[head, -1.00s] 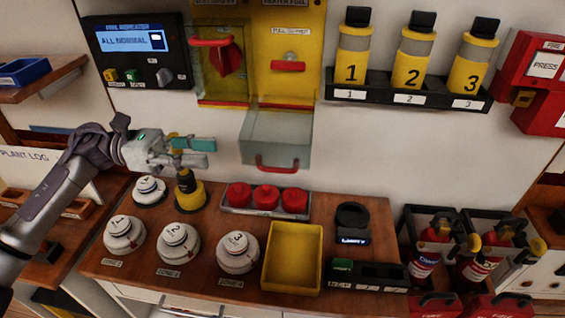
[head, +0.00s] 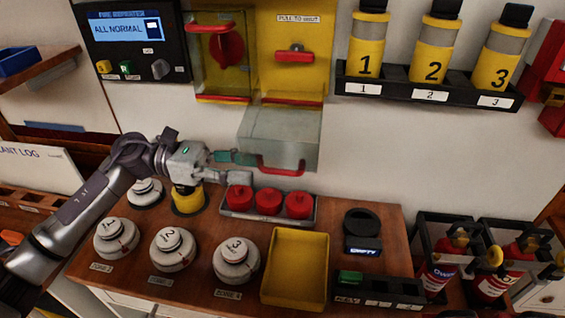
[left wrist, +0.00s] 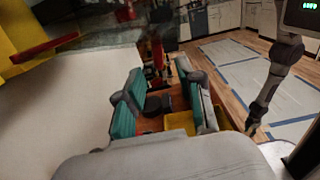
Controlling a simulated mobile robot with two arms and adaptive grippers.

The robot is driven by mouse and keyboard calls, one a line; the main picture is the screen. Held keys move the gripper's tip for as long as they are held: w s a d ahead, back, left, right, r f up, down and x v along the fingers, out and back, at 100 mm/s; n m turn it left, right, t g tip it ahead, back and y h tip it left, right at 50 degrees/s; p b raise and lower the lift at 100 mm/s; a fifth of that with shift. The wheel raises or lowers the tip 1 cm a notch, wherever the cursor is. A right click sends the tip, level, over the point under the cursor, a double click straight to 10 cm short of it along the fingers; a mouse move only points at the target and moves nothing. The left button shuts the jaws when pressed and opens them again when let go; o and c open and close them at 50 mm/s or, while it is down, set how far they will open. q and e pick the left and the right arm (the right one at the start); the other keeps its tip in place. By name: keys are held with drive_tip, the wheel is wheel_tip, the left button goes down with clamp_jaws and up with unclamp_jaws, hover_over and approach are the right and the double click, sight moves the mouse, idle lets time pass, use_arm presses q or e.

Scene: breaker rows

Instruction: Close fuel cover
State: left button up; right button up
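The clear fuel cover (head: 280,135) hangs open, swung down below the yellow fuel panel (head: 290,70). Its red handle (head: 281,166) is along its lower front edge. My left gripper (head: 245,168) points right, with its fingertips just left of the handle and near the cover's lower left corner; I cannot tell whether they touch it. In the left wrist view its two teal-padded fingers (left wrist: 163,104) stand apart with nothing held between them.
A second clear cover (head: 222,55) with a red handle is left of the fuel panel. Red knobs (head: 268,201) in a tray, a yellow bin (head: 297,268) and white detectors (head: 173,248) sit on the counter below. Numbered yellow canisters (head: 433,52) stand in a rack at right.

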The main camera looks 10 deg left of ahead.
sight(298, 174)
use_arm(q)
drive_tip(key=d+p, duration=0.2)
drive_tip(key=d, duration=0.4)
drive_tip(key=shift+r, duration=0.15)
drive_tip(key=shift+d, duration=0.6)
drive_tip(key=shift+w+f, duration=0.1)
drive_tip(key=shift+f, duration=0.1)
clamp_jaws()
